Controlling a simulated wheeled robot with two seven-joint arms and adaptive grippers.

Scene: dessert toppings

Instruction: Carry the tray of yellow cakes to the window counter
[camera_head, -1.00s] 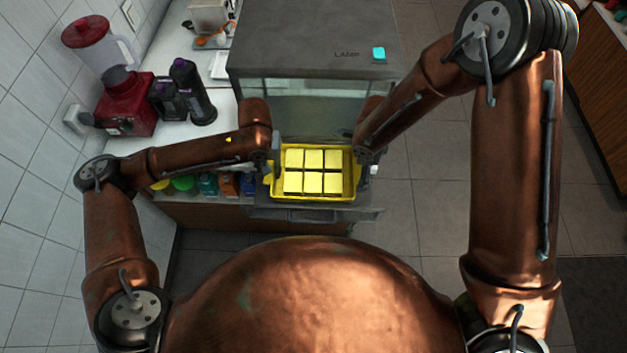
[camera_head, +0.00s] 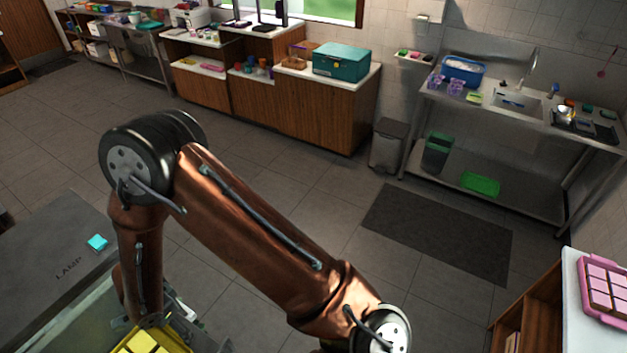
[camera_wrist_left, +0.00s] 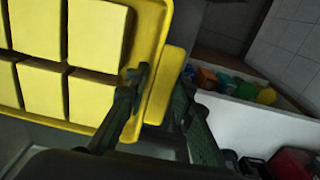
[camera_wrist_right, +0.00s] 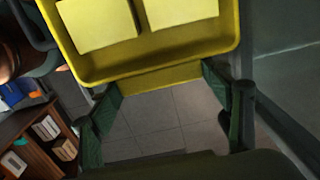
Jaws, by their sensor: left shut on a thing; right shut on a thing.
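The yellow tray (camera_head: 181,335) with yellow square cakes (camera_head: 138,345) shows at the bottom left of the head view, mostly cut off by the frame edge. In the left wrist view, my left gripper (camera_wrist_left: 160,88) is shut on the tray's side handle; the tray rim (camera_wrist_left: 151,40) and several cakes show. In the right wrist view, my right gripper (camera_wrist_right: 160,85) has its fingers at the opposite handle, below the tray wall (camera_wrist_right: 155,62), and holds it. The window counter (camera_head: 325,107), wooden with a white top, stands across the room under the window.
A teal box (camera_head: 341,62) stands on the window counter, with some free top beside it. The grey lamp cabinet (camera_head: 50,262) is close at the left. A trash bin (camera_head: 390,146), steel sink table (camera_head: 520,110) and dark mat (camera_head: 437,233) lie right. Open floor lies between.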

